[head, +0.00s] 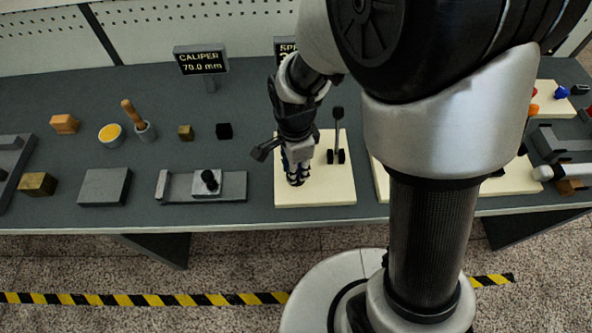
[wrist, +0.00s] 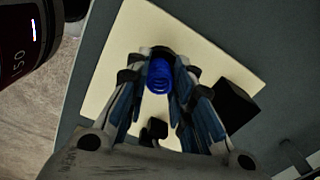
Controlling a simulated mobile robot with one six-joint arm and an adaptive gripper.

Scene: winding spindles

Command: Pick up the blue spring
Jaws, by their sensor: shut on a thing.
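The blue spring (wrist: 159,75) shows in the wrist view as a coil between the two fingertips of my gripper (wrist: 158,72). The fingers are shut on it, one on each side. A cream board (wrist: 215,62) lies under the gripper. In the head view my gripper (head: 297,178) points down over the cream board (head: 315,193). The spring is mostly hidden there by the fingers. I cannot tell whether the spring touches the board.
A black lever on a stand (head: 338,130) rises from the board close to my gripper's right. A grey slide fixture (head: 225,186) lies to the left. A caliper display (head: 201,60) stands behind. Another cream board (head: 380,181) is at the right, partly behind my arm.

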